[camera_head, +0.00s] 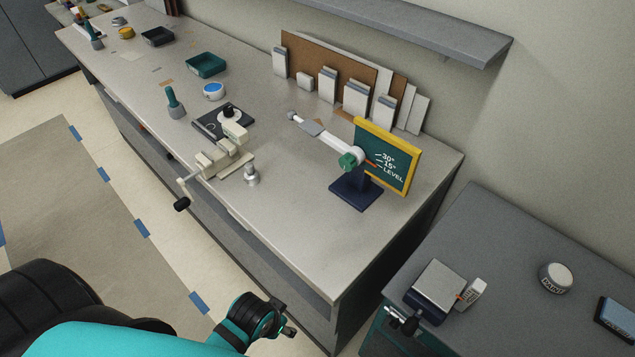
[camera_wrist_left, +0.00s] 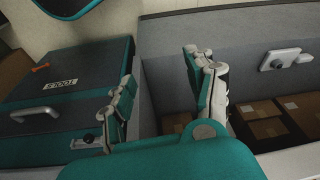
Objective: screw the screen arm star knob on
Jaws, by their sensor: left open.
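The green star knob (camera_head: 349,161) sits at the pivot of the white screen arm (camera_head: 327,136), in front of the angle board (camera_head: 388,160) marked 30°, 15° and LEVEL. The arm slants up to the left from a dark blue stand (camera_head: 356,193) on the bench. How far the knob is threaded cannot be seen. My left gripper (camera_head: 284,320) is low in front of the bench's near edge, well away from the knob. In the left wrist view its fingers (camera_wrist_left: 163,92) are spread with nothing between them. My right gripper is not in view.
A vise (camera_head: 222,160) is clamped at the bench's front edge, left of the stand. Samples lean on a brown board (camera_head: 318,65) behind. A grey side table (camera_head: 490,240) with a scale (camera_head: 438,285) stands right. Cardboard boxes (camera_wrist_left: 265,125) and a teal toolbox (camera_wrist_left: 60,90) show in the left wrist view.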

